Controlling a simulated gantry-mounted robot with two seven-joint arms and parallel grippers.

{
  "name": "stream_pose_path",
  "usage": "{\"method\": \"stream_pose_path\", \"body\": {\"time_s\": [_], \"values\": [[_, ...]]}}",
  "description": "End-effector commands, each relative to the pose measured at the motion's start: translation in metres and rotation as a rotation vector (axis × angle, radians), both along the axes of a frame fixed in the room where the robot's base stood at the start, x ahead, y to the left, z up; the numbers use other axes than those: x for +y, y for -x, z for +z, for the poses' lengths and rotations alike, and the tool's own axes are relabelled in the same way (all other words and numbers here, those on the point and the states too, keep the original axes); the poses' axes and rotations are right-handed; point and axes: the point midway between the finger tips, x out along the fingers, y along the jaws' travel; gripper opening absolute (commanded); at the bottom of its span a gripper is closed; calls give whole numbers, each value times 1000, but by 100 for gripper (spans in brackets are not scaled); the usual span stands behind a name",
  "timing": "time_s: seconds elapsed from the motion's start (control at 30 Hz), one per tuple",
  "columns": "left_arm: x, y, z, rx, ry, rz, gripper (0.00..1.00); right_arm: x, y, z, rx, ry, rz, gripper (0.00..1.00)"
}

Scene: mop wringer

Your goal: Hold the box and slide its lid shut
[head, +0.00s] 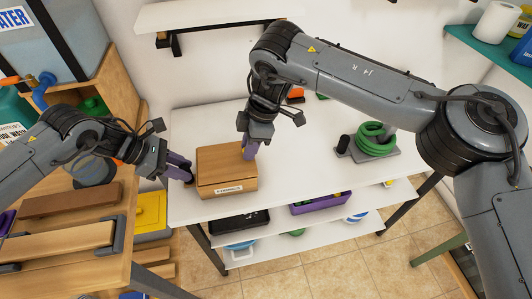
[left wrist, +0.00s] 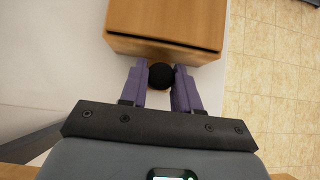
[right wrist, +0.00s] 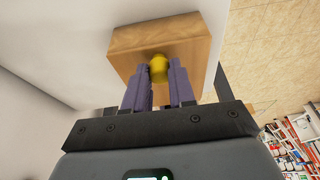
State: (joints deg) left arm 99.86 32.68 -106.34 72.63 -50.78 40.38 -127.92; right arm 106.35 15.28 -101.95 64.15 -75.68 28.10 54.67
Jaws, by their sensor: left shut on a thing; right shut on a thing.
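The wooden box (head: 226,182) stands near the front left of the white table, with a pale label on its front. Its flat top (head: 218,158) looks covered in the head view; how far the lid is shut cannot be told. My left gripper (head: 184,172) is at the box's left end, shut on a round black knob (left wrist: 161,75). A dark slit runs along that end of the box (left wrist: 165,18) in the left wrist view.
A coiled green hose (head: 375,140) on a grey base stands to the right on the white table (head: 320,150). A wooden bench (head: 65,240) stands at the left, below my left arm. The tabletop between box and hose is clear.

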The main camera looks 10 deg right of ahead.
Motion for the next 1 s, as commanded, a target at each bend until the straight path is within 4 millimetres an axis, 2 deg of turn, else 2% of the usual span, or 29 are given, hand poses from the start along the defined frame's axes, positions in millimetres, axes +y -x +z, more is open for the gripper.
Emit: {"method": "stream_pose_path", "body": {"time_s": [0.1, 0.13, 0.3, 0.67, 0.87, 1.0], "values": [[-1, 1, -1, 1, 0, -2, 0, 3, 0, 0, 0, -3, 2, 0], [-1, 1, -1, 1, 0, -2, 0, 3, 0, 1, -1, -3, 2, 29], [-1, 0, -1, 0, 0, -1, 0, 2, 0, 0, 0, -2, 1, 54], [0, 0, -1, 1, 0, -1, 0, 1, 0, 3, -1, -1, 0, 54], [0, 0, -1, 1, 0, -1, 0, -5, -1, 24, -3, -2, -1, 54], [0, 0, -1, 1, 0, -1, 0, -12, -1, 48, -3, -3, -2, 54]]}}
